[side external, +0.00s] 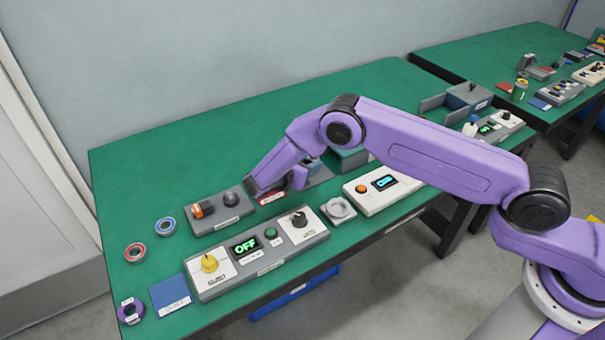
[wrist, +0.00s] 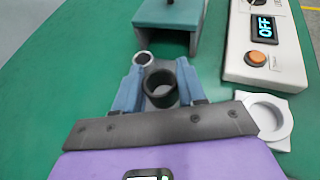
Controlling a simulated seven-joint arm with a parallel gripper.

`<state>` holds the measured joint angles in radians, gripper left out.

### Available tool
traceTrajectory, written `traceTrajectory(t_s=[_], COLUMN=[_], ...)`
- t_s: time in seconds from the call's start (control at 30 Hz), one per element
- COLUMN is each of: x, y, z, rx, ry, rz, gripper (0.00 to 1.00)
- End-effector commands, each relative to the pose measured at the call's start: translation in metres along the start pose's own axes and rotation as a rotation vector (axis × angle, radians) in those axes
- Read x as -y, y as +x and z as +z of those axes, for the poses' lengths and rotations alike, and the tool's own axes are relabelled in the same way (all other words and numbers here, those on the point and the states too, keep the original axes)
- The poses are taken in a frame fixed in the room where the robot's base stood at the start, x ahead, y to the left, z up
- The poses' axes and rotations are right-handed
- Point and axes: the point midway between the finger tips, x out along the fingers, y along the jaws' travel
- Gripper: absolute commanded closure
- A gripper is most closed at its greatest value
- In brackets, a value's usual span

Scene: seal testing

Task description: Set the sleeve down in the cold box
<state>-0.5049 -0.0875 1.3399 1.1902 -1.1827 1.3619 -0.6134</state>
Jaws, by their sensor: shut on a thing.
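My gripper (wrist: 160,78) is shut on a dark, hollow, round sleeve (wrist: 159,99), which sits between its two blue fingers in the wrist view. The sleeve's open end faces the camera. In the side view my gripper (side external: 311,166) is over the middle of the bench, and I cannot make out the sleeve there. A teal-topped box (wrist: 155,14) with a dark post stands just ahead of the fingers in the wrist view. It is partly hidden behind my arm in the side view (side external: 352,158). No readable label shows whether it is the cold box.
A pale ring (wrist: 143,58) lies beside the left fingertip. A white unit (side external: 382,188) with an orange button and a pale round holder (side external: 339,210) stand to the right. A control panel (side external: 257,258) reading OFF is at the front. The bench's (side external: 140,168) back left is clear.

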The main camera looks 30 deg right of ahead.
Motion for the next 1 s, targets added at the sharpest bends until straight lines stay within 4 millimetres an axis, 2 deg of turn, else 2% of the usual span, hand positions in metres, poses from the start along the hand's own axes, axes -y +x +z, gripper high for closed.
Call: traceTrajectory(t_s=[0.37, 0.6, 1.0], x=[-0.013, -0.015, -0.015], y=[0.007, 0.017, 0.019], z=[-0.014, -0.037, -0.041], rx=[0.0, 0.0, 0.0], ry=[0.002, -0.001, 0.0], rz=[0.001, 0.001, 0.001], gripper=[0.92, 0.92, 0.92])
